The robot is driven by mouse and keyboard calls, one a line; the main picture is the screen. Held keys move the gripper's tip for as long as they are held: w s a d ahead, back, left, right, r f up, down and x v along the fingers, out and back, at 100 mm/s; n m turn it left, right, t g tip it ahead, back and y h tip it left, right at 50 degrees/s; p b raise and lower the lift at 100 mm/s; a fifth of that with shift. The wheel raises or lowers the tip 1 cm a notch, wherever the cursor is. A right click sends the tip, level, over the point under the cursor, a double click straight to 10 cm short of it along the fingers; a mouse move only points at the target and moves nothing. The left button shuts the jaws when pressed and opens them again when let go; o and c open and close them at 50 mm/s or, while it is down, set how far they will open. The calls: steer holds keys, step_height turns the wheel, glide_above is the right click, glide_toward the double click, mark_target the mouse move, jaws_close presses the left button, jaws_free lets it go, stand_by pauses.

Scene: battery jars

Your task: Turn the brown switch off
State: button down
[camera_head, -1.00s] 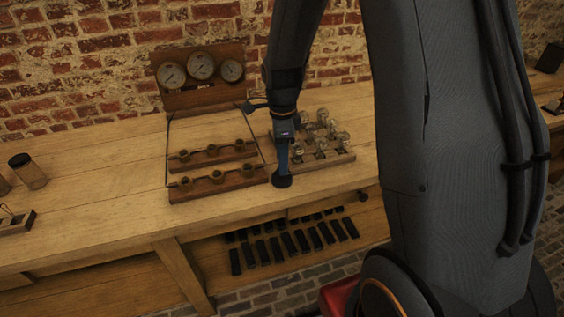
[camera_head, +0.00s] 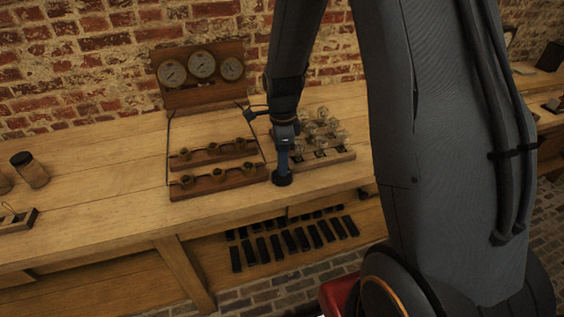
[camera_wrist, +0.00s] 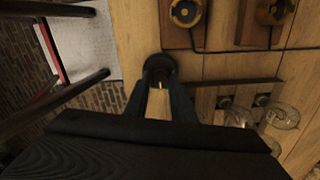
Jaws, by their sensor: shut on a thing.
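My gripper (camera_head: 282,176) points down over the front of the workbench, just right of the wooden racks with brass cups. In the wrist view its two blue-grey fingers (camera_wrist: 160,78) come together at a dark round thing (camera_wrist: 160,64). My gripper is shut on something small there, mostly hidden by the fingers. I cannot tell whether it is the brown switch. A small brown block with a thin wire or lever (camera_head: 16,219) sits at the far left of the bench; I cannot tell whether it is a switch.
Wooden racks with brass cups (camera_head: 218,181) stand left of my gripper, below a gauge board (camera_head: 203,68). A tray of glass jars (camera_head: 325,157) stands close on its right. The bench front edge (camera_head: 235,209) is near. The left bench is mostly clear around a lidded jar (camera_head: 30,172).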

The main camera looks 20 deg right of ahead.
steer(key=shift+n, duration=0.3)
steer(key=n+p, duration=0.1)
steer(key=n, duration=0.2)
steer(key=shift+n, duration=0.4)
steer(key=n+p, duration=0.1)
steer(key=n, duration=0.3)
steer(key=shift+n, duration=0.3)
steer(key=n+p, duration=0.1)
steer(key=n, duration=0.3)
steer(key=shift+w, duration=0.1)
steer(key=n, duration=0.4)
steer(key=shift+n+p, duration=0.3)
steer(key=c, duration=1.5)
jaws_free()
steer(key=shift+r, duration=0.1)
